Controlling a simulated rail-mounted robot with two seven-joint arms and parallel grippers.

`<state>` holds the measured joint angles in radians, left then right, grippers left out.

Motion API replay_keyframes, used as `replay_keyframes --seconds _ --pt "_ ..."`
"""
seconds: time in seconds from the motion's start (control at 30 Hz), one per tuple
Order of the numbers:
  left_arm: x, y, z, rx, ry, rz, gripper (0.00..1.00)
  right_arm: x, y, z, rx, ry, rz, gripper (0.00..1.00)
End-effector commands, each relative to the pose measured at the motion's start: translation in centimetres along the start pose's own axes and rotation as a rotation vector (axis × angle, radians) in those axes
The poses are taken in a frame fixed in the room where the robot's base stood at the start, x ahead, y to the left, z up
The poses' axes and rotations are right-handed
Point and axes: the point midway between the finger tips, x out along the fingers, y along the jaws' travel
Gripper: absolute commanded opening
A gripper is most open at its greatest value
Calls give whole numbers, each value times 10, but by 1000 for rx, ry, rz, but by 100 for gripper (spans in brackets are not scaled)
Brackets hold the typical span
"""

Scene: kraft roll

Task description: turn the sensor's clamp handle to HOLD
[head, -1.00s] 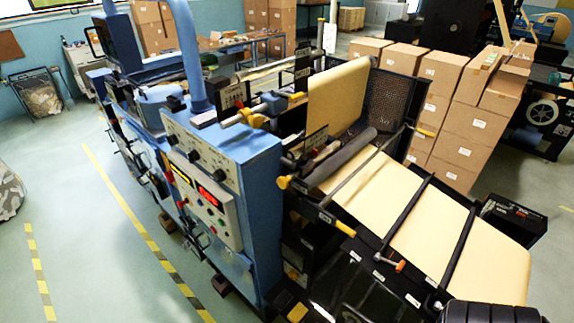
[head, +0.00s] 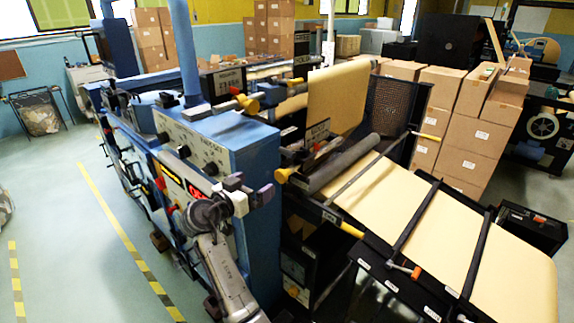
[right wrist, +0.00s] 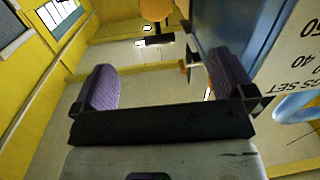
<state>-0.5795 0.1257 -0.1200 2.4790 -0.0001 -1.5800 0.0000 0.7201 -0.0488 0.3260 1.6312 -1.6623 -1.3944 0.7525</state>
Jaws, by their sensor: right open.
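My right gripper (head: 249,188) is in front of the blue machine's control panel, open and empty. Its purple finger pads stand wide apart in the right wrist view (right wrist: 165,85). A red-tipped lever (head: 235,92) by a yellow knob (head: 247,104) sits on top of the machine, beyond the gripper. An orange-red handle (head: 409,270) sits low at the side of the paper web, right of and apart from the gripper. I cannot tell which is the sensor's clamp handle, and no HOLD mark is readable. My left gripper is not in view.
The blue cabinet (head: 240,148) with its knobs is close to the gripper. The paper web (head: 440,220) slopes down to the right under black bars. A yellow-ended bar (head: 351,230) juts out at its near side. Cartons (head: 473,135) stand behind.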

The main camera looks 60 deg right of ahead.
Motion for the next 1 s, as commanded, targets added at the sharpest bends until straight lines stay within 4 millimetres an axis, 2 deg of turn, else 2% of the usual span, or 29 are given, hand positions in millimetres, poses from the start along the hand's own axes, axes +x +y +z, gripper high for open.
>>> replay_keyframes --seconds 0.03,0.2,0.43,1.0 --pt "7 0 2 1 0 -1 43 0 -3 -7 24 12 25 100" --pt "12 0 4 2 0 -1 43 0 -4 -29 63 48 77 100" --pt "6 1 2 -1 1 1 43 14 -3 -39 74 59 94 100" --pt "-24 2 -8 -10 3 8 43 111 6 -44 71 59 92 100"
